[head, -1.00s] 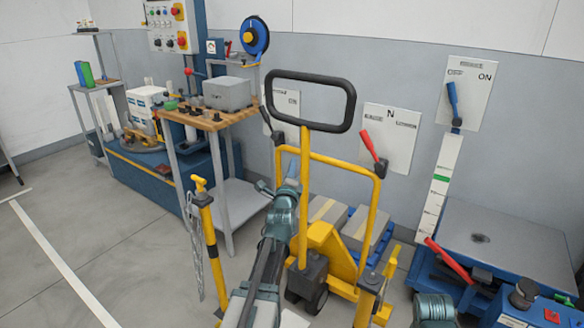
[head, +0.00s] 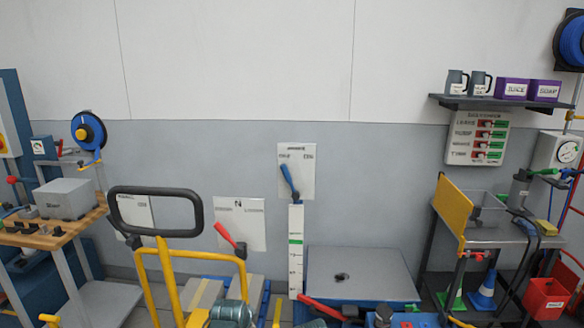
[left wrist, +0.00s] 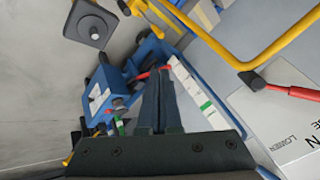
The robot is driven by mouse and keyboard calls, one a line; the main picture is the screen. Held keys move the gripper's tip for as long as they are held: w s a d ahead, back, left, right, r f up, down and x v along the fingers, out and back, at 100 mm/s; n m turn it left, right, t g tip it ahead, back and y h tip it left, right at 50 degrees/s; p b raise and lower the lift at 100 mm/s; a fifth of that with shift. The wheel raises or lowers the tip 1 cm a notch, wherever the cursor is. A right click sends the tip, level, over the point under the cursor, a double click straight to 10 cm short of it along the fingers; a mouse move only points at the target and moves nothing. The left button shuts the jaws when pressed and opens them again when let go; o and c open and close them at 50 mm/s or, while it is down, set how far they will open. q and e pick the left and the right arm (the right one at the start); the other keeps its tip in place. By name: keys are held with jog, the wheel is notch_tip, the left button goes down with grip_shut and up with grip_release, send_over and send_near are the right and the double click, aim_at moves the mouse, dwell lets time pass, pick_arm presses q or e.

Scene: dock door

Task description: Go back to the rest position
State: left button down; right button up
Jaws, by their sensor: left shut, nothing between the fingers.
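My left gripper (left wrist: 158,102) shows in the left wrist view, with its dark fingers shut together and nothing between them. It is in the air, with the blue lift unit (left wrist: 115,88) and the white scale strip (left wrist: 192,85) behind it. In the head view, only a teal part of my arm shows low, in front of the yellow pallet truck (head: 165,275); the left fingers are not visible there. My right gripper is in neither current view.
The truck's black handle (head: 155,190) rises close ahead. A red lever (head: 229,236) and a blue lever (head: 289,180) are on wall panels. The grey lift platform (head: 365,273) is at centre right. A workbench (head: 62,232) stands left, a cart (head: 478,237) right.

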pick_arm(q)
jog(key=s+d+r+n+g+p, duration=0.1)
jog(key=s+d+n+g+p, duration=0.1)
jog(key=s, duration=0.4)
jog(key=s+d+r+n+g+y+p, duration=0.1)
jog(key=s+d+r+n+g+p, duration=0.1)
jog(key=s, duration=0.4)
jog(key=s+d+r+n+g+y+p, duration=0.1)
jog(key=s+d+r+n+g+p, duration=0.1)
jog(key=s, duration=0.5)
jog(key=shift+d+r+g+p, duration=0.25)
jog(key=shift+g+p, duration=0.3)
jog(key=shift+g, duration=0.25)
pick_arm(e)
notch_tip(320, 180, up, 10)
jog(key=shift+f, duration=0.2)
